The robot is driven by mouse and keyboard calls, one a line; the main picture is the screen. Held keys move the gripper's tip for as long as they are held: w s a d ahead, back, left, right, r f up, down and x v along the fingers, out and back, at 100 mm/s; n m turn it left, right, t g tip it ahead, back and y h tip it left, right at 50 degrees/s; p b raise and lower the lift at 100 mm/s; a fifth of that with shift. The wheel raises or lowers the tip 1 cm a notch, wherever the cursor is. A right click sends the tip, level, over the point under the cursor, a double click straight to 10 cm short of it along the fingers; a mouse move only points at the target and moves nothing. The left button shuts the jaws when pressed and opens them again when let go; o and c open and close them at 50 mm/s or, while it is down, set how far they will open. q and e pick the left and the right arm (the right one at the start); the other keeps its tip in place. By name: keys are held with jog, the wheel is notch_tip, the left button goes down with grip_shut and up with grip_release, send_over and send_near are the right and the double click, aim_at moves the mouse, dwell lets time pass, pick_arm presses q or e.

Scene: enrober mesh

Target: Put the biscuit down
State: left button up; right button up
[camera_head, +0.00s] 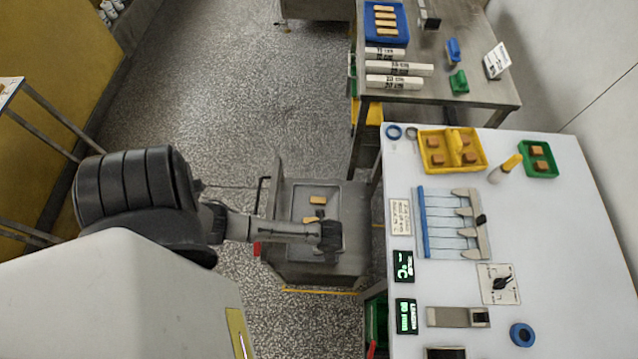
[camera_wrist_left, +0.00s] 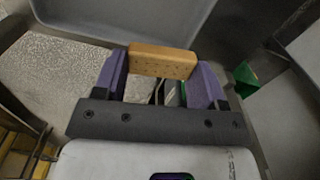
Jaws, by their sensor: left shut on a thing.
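My left gripper (camera_head: 322,222) hangs over the grey metal cart (camera_head: 353,195) in the head view. In the left wrist view the left gripper (camera_wrist_left: 163,82) has its two purple fingers shut on a tan, oblong biscuit (camera_wrist_left: 162,62), one at each end. In the head view a tan biscuit (camera_head: 317,200) shows over the cart's tray, with a smaller tan piece (camera_head: 310,219) beside the gripper. I cannot tell which of these is the held one, or whether it touches the tray. My right gripper is not in view.
Right of the cart, a white table carries a blue-railed wire frame (camera_head: 424,222), a yellow tray (camera_head: 424,166) and a green tray (camera_head: 527,163) with brown pieces. Behind it, a metal table holds a blue tray (camera_head: 366,22) of biscuits and several white rollers. Speckled floor is clear behind the cart.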

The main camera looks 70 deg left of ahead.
pick_arm(q)
jog(key=w+d+r, duration=0.3)
jog(key=d+r, duration=0.1)
jog(key=d, duration=0.2)
jog(key=shift+d+p, duration=0.15)
jog(key=shift+p, duration=0.15)
jog(key=shift+r, duration=0.1)
